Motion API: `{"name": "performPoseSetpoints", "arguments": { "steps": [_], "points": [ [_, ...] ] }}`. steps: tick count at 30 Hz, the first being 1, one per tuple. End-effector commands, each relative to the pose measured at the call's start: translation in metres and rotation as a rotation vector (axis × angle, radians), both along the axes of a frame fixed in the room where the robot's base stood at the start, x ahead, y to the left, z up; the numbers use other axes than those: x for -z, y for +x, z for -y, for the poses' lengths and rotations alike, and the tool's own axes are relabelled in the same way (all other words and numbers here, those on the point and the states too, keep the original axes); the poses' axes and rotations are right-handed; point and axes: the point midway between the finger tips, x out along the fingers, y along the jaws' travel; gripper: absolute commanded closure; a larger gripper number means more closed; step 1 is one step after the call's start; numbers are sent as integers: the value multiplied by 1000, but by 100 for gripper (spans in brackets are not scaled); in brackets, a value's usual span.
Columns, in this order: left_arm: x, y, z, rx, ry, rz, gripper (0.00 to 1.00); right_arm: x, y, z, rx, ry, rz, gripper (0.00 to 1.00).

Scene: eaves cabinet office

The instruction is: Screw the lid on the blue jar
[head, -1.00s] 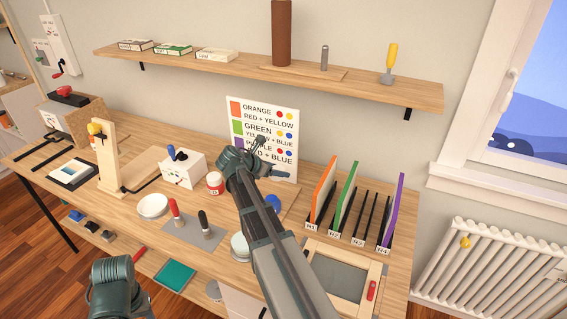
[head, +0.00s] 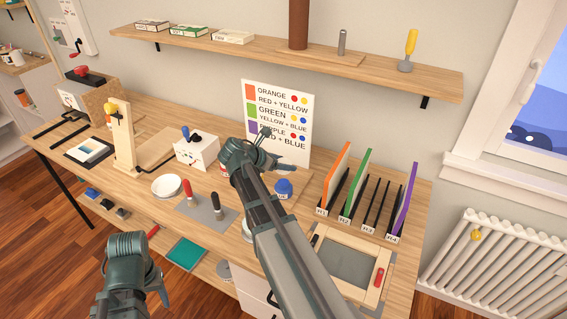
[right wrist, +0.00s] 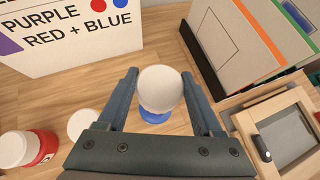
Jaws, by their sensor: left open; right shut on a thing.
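The blue jar (head: 283,188) stands upright on the desk right of my right arm. My right gripper (head: 277,151) is above and behind it in the head view. In the right wrist view the right gripper (right wrist: 161,82) is shut on a round white lid (right wrist: 160,88). The lid covers most of the blue jar (right wrist: 155,118), whose blue shows just below the lid's edge. I cannot tell whether lid and jar touch. My left gripper (head: 162,291) is open and empty, low in front of the desk.
A red jar with a white top (right wrist: 30,148) and another white round piece (right wrist: 82,125) stand nearby. A colour chart (head: 278,120) stands behind, and a rack of coloured panels (head: 365,200) stands to the right.

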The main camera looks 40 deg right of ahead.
Motion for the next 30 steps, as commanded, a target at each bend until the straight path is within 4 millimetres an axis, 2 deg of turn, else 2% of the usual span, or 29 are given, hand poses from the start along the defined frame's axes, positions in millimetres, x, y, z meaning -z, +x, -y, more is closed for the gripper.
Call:
{"name": "performPoseSetpoints", "arguments": {
  "steps": [1, 9, 15, 30],
  "points": [
    [8, 0, 0, 0, 0, 0, 45, 8, 0, 0, 0, 0, 0, 85],
    [33, 0, 0, 0, 0, 0, 45, 33, 0, 0, 0, 0, 0, 85],
    [46, 0, 0, 0, 0, 0, 45, 46, 0, 0, 0, 0, 0, 85],
    [48, 0, 0, 0, 0, 0, 45, 48, 0, 0, 0, 0, 0, 85]
  ]
}}
